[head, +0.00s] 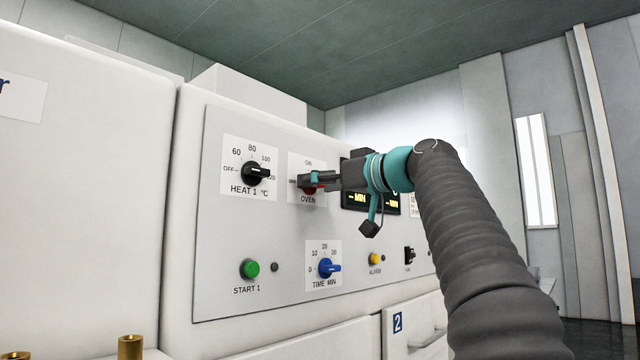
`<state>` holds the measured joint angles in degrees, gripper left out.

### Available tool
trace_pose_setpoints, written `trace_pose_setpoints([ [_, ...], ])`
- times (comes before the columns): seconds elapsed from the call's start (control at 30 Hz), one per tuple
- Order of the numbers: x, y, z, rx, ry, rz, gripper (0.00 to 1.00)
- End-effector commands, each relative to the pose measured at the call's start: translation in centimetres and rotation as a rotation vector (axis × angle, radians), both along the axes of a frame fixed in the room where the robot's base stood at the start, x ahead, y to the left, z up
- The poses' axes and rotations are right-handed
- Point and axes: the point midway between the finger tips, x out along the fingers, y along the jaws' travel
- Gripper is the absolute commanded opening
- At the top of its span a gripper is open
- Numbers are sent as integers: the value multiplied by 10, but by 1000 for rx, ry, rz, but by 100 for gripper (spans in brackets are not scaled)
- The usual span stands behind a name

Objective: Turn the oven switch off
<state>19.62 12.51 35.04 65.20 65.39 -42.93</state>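The oven switch (309,189) is a red control on a white plate marked ON at the top and OVEN at the bottom, on the grey control panel (222,220). My gripper (307,181) is right at the switch, reaching in from the right. Only a bit of red shows below the fingers. I cannot tell whether the fingers touch or grip the switch, or which way the switch points.
Left of the switch is the black HEAT 1 knob (256,173). Below are a green START 1 button (250,268), a blue TIME MIN knob (328,268) and a yellow ALARM button (376,258). A dark display (357,199) is partly behind my gripper. Brass cylinders (130,347) stand lower left.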

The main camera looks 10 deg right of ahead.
Motion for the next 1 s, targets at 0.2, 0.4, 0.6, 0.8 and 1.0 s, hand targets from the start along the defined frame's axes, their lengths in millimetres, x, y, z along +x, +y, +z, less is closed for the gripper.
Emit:
trace_pose_setpoints([
  [0.2,-17,-13,1,1,-1,-5,69],
  [0.4,-48,-36,1,-1,-1,-6,69],
  [0.6,-76,-56,0,-1,-1,-5,69],
  [0.8,-92,-67,0,0,0,-1,69],
  [1.0,-97,-70,0,-1,-1,0,69],
])
